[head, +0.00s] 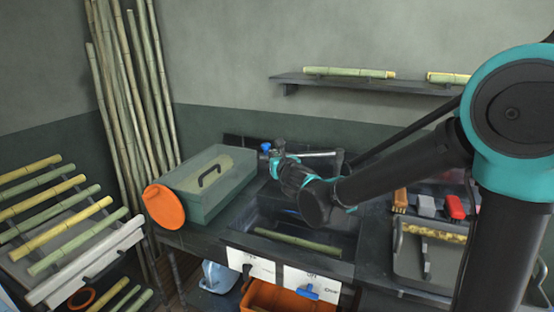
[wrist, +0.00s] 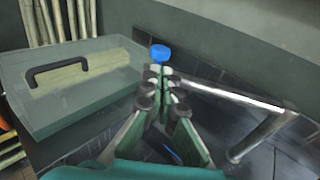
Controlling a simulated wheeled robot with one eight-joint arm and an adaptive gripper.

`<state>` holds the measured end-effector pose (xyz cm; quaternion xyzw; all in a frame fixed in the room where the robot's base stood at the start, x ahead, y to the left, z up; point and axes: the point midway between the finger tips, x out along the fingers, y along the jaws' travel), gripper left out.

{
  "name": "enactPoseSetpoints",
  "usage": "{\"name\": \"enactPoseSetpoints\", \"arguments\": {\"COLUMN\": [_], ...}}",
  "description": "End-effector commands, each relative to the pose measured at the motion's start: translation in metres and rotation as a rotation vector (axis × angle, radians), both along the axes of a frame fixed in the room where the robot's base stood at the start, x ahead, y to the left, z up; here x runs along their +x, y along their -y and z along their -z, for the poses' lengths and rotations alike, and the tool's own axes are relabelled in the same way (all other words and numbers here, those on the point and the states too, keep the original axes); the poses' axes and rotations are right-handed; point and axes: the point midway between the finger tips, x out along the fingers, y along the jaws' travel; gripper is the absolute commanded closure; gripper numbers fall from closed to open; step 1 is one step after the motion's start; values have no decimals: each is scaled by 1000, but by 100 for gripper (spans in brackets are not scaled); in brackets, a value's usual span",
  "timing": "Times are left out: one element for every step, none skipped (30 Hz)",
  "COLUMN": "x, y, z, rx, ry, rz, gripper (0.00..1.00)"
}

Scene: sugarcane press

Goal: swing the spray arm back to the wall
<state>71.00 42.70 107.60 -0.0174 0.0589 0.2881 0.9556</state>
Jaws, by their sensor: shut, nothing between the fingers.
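The spray arm (wrist: 237,100) is a shiny metal pipe. In the wrist view it runs right from near a blue knob (wrist: 160,53), then bends down toward the sink. In the head view the spray arm (head: 318,154) stands out to the right at the back of the sink, near the blue knob (head: 266,147). My gripper (wrist: 164,77) is shut and empty, its tips in front of the pipe's left end, just below the knob; I cannot tell whether they touch. In the head view my wrist partly hides this spot, and my gripper (head: 274,158) shows only small.
A lidded green-grey box (wrist: 85,85) stands left of my gripper, with an orange disc (head: 163,206) beside it. The dark sink (head: 262,222) holds a green cane piece (head: 297,241). Brushes and a tray (head: 402,250) lie at right. A shelf (head: 365,84) hangs above.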

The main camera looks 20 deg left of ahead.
Motion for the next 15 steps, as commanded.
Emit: {"name": "enactPoseSetpoints", "arguments": {"x": [9, 13, 19, 23, 27, 33, 36, 40, 44, 47, 49, 52, 54, 55, 56], "y": [-6, -9, -13, -16, -18, -22, -24, -26, -29, -31, -32, -34, -35, -36, -37], "z": [1, 2, 3, 3, 4, 5, 5, 6, 7, 7, 7, 8, 8, 8, 8], "rx": [0, -1, -1, -1, 0, 0, 0, 0, -1, -1, -1, -1, -1, 0, 0], "ry": [0, 1, 1, 1, 0, 0, 0, 0, 1, 1, 1, 1, 1, 0, 0], "rz": [1, 0, 0, 0, 0, 0, 0, 1, 1, 1, 1, 1, 1, 1, 0], "gripper": [100, 100, 100, 100, 100, 100, 100, 100, 100, 100, 100, 100, 100, 100, 100]}}
